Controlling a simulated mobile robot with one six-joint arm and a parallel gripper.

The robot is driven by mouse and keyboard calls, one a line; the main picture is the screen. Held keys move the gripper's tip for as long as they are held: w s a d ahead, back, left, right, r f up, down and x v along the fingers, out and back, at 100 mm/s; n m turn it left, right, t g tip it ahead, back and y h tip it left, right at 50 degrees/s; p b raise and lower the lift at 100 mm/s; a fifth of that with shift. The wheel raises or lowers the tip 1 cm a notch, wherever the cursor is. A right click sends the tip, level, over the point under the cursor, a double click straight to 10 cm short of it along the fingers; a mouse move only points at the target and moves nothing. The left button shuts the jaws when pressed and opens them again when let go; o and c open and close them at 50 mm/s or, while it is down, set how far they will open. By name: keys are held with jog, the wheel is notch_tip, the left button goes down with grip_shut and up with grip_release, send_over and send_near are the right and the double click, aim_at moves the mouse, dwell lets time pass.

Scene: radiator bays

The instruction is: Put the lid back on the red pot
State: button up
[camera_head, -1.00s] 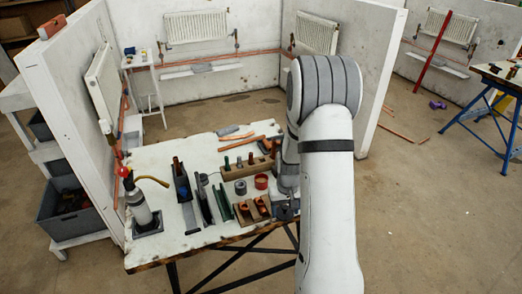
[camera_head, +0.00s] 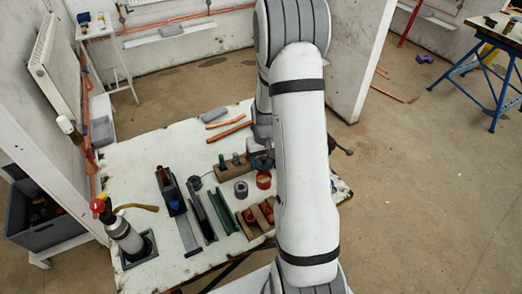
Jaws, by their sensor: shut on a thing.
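The red pot (camera_head: 263,180) stands on the white worktable, right of a grey cylinder, with its round top showing. My gripper (camera_head: 262,161) is just behind the pot in the picture, low over the table and close to the pot's rim. It is shut on a small dark thing, which looks like the lid. The lid's outline is too small and dark to separate clearly from the fingers. Whether it touches the pot cannot be told. My arm covers the table to the right.
A wooden block with upright pieces (camera_head: 231,169) stands left of my gripper. A wooden holder with copper fittings (camera_head: 256,216) is in front of the pot. Green and grey channels (camera_head: 222,211) and a red-topped bottle (camera_head: 122,231) stand farther left. Copper pipes (camera_head: 229,131) lie behind.

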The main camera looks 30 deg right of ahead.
jog(key=shift+f+b, duration=2)
jog(key=shift+f, duration=1.1)
jog(key=shift+s+f+b, duration=0.1)
jog(key=shift+f+b, duration=0.1)
jog(key=shift+b, duration=0.75)
dwell(0.4)
jog(key=o, duration=1)
jog(key=shift+o, duration=0.5)
jog(key=shift+o, duration=1.2)
jog(key=shift+r, duration=0.15)
jog(key=shift+c, duration=0.2)
